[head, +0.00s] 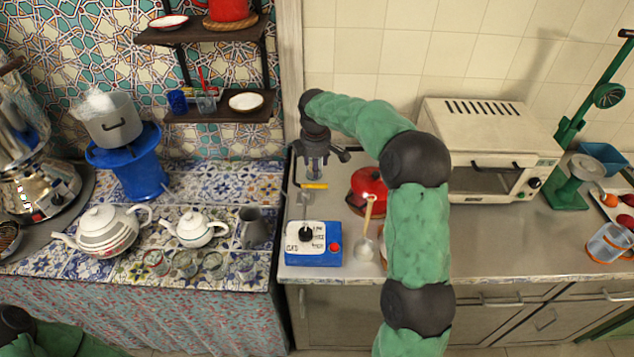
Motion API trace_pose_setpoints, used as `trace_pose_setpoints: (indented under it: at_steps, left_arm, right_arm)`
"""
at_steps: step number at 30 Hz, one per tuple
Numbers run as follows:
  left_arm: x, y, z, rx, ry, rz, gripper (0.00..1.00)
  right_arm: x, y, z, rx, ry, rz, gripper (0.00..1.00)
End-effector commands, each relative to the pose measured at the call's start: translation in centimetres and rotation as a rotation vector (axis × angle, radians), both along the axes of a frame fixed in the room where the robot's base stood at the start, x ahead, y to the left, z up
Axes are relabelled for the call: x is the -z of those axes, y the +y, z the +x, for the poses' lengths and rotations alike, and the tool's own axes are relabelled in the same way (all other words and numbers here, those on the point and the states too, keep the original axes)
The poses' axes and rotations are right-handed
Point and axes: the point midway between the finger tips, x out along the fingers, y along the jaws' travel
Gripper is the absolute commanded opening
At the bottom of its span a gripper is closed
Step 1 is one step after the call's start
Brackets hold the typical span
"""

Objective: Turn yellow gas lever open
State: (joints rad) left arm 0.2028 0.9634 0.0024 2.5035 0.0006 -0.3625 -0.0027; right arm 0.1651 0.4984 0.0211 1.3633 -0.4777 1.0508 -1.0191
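The yellow gas lever (314,186) is a small yellow bar at the back left of the metal counter, lying roughly crosswise in the picture. A thin grey pipe or hose shows by it and runs toward the blue stove box. My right gripper (315,176) points down just above and behind the lever. Its fingertips are small and overlap the lever's surroundings, so I cannot tell contact or finger opening. Of my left arm only green and black links show at the bottom left corner; its gripper is out of view.
A blue box with a black knob (314,243) stands in front of the lever. A red pot (368,187) and a wooden-handled ladle (366,240) are to its right. A toaster oven (490,150) stands farther right. Teapots and glasses fill the tiled left counter.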

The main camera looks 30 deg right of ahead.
Motion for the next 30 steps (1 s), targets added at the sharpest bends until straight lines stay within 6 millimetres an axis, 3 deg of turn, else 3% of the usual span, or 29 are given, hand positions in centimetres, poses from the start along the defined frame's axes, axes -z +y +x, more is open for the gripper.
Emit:
trace_pose_setpoints:
  at_steps: [6,15,28,29,30]
  left_arm:
    - [1.4,0.0,0.0,0.0,0.0,0.0,0.49]
    - [2.5,0.0,0.0,0.0,0.0,0.0,0.49]
    - [2.6,0.0,0.0,0.0,0.0,0.0,0.49]
    - [2.6,0.0,0.0,0.0,0.0,0.0,0.49]
    - [2.6,0.0,0.0,0.0,0.0,0.0,0.49]
  right_arm:
    - [4.4,-0.4,0.6,0.0,0.005,0.002,0.49]
    - [8.2,-0.8,1.3,0.0,0.002,0.0,0.49]
    - [9.0,-0.9,1.5,0.0,0.001,0.001,0.49]
    - [9.0,-0.9,1.5,0.0,0.001,0.001,0.46]
    - [9.0,-0.9,1.5,0.0,0.001,0.001,0.35]
